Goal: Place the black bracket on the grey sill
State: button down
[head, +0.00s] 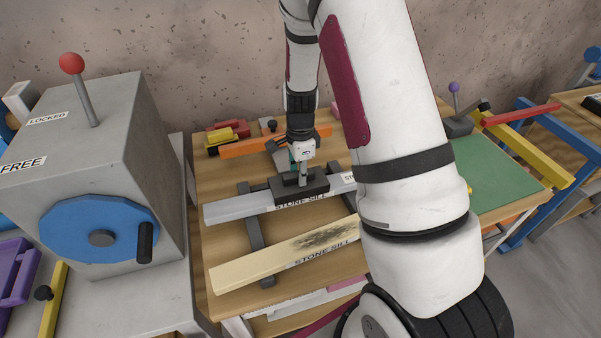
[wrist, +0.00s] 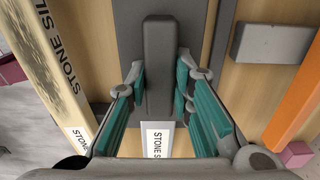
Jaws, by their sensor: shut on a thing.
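The black bracket (head: 314,187) has a flat base and a raised middle bar. In the head view it is over the middle of the grey sill (head: 232,208), resting on it or very close above it; I cannot tell which. My gripper (head: 302,175) points down from above, shut on the bracket's raised bar. In the wrist view the bar (wrist: 158,65) stands between the teal finger pads of my gripper (wrist: 160,88). The sill's white label (wrist: 157,139) shows below the bar there. My forearm hides the sill's right end in the head view.
A cream sill (head: 235,272) with a dark stain lies in front on the same dark supports. Orange (head: 250,147), yellow and red pieces lie behind on the wooden bench. A grey box with a blue handwheel (head: 98,238) stands left. A green-topped table (head: 490,170) is right.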

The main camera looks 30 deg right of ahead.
jog(key=shift+f, duration=0.65)
jog(key=c, duration=1.4)
grip_release()
jog(key=s+a+r+n+t, duration=0.1)
jog(key=a+r+n, duration=0.1)
jog(key=r, duration=0.8)
jog(key=s+a+r+n, duration=0.1)
jog(key=s+r+n, duration=0.1)
jog(key=r, duration=0.8)
jog(key=s+a+r+n+t, duration=0.1)
jog(key=s+a+r+n, duration=0.1)
jog(key=s+r+n, duration=0.2)
jog(key=s+a+r+n+t, duration=0.2)
jog(key=s+a+r+n, duration=0.1)
jog(key=s+n, duration=0.4)
jog(key=s+a+r+n+t+b, duration=0.1)
jog(key=s+a+r+n, duration=0.1)
jog(key=s+r+n, duration=0.3)
jog(key=shift+s+a+r+t, duration=0.15)
jog(key=shift+s+r, duration=0.1)
jog(key=shift+s, duration=0.4)
jog(key=shift+s+a+r+t, duration=0.1)
jog(key=shift+s+r+t, duration=0.1)
jog(key=shift+s, duration=0.4)
